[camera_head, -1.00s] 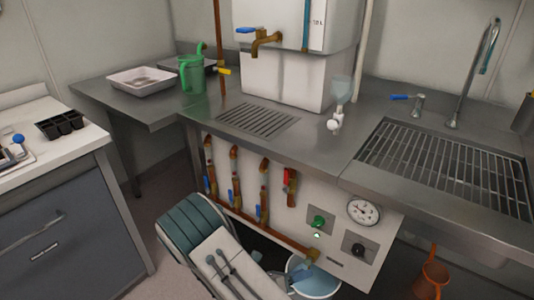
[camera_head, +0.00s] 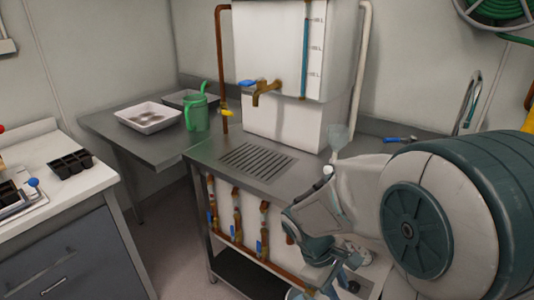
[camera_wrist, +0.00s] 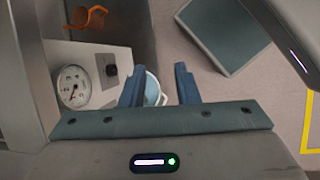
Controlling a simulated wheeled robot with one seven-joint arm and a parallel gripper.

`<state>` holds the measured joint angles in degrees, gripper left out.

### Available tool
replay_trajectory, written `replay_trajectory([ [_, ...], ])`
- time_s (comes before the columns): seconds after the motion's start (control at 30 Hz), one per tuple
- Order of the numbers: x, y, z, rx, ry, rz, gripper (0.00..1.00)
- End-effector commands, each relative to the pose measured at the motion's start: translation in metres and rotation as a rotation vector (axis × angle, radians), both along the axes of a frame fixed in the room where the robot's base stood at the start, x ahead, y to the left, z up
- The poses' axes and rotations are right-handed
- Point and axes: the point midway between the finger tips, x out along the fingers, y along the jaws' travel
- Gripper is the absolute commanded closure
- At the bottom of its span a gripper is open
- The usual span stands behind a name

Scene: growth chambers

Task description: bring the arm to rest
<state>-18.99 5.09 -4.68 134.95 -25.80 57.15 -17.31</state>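My gripper (camera_wrist: 160,82) shows in the wrist view with its two blue-grey fingers apart and nothing held between them. It points down past the front of the bench, with a pale blue bucket (camera_wrist: 153,90) beyond the fingers, near the floor. In the head view my arm is folded large across the right side, and the gripper's blue fingers (camera_head: 342,274) show low in front of the bench's pipe panel. My arm hides most of the sink, the gauge and the panel's right part in the head view.
The wrist view shows a pressure gauge (camera_wrist: 73,87), a black knob (camera_wrist: 111,70) and an orange can (camera_wrist: 88,17) close by. A steel bench with a drain grate (camera_head: 255,162), white tank (camera_head: 290,50), green jug (camera_head: 196,110) and white tray (camera_head: 147,118) stands behind. A counter with black pots (camera_head: 71,163) is left.

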Motion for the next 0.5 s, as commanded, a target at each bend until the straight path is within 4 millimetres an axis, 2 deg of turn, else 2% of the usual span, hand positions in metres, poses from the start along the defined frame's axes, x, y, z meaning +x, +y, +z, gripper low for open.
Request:
replay_trajectory([
  [0.03,-0.005,-0.002,0.022,0.041,-0.055,-0.075,0.72],
  [0.1,-0.012,-0.002,0.04,0.094,-0.122,-0.175,0.72],
  [0.3,-0.03,-0.001,0.092,0.246,-0.311,-0.458,0.72],
  [0.5,-0.045,0.002,0.133,0.377,-0.468,-0.692,0.72],
])
